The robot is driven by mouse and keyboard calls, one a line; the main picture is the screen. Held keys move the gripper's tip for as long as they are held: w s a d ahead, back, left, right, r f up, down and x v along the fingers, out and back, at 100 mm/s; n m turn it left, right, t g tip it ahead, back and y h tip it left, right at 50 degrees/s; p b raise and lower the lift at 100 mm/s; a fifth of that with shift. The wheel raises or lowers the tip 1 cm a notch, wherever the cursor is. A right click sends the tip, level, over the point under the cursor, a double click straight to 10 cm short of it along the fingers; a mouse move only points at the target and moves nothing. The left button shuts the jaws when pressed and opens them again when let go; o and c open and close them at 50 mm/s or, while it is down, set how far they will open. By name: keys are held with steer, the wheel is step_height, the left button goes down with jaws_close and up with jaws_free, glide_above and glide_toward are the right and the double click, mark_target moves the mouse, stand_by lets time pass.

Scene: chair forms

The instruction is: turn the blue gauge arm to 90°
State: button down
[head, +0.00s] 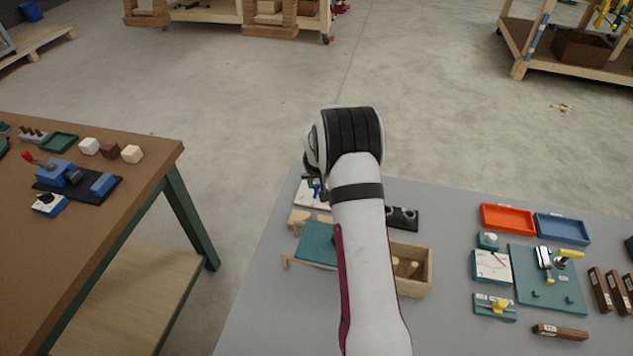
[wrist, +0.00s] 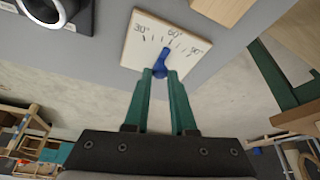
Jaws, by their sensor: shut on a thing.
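The gauge is a pale square plate (wrist: 137,52) with black ticks and the labels 30°, 60° and 90°, at the top middle of the wrist view. Its blue gauge arm (wrist: 164,56) points close to the 60° label, with the 90° label off to its right. My gripper (wrist: 160,74) has its two green fingers shut on the blue gauge arm near its pivot end. In the head view the gauge plate (head: 305,196) partly shows at the grey table's far left corner. My arm hides the fingertips there.
A teal-topped wooden piece (head: 318,243) and a wooden box (head: 412,258) stand near the gauge on the grey table (head: 455,215). A black block with round knobs (head: 403,217) is to its right. A brown table (head: 85,215) stands left, across a floor gap.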

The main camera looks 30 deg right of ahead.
stand_by(0.4)
steer(key=shift+w+a+m+g+h, duration=0.3)
steer(key=shift+m+h, duration=0.1)
steer(key=shift+m, duration=0.6)
steer(key=shift+w+a+m+g+h, duration=0.15)
steer(key=shift+w+m+g+h, duration=0.15)
steer(key=shift+m, duration=0.7)
steer(key=shift+w+a+m+g+h, duration=0.2)
steer(key=shift+w+m, duration=0.15)
steer(key=shift+m, duration=0.65)
steer(key=c, duration=0.7)
jaws_free()
steer(key=shift+c, duration=0.2)
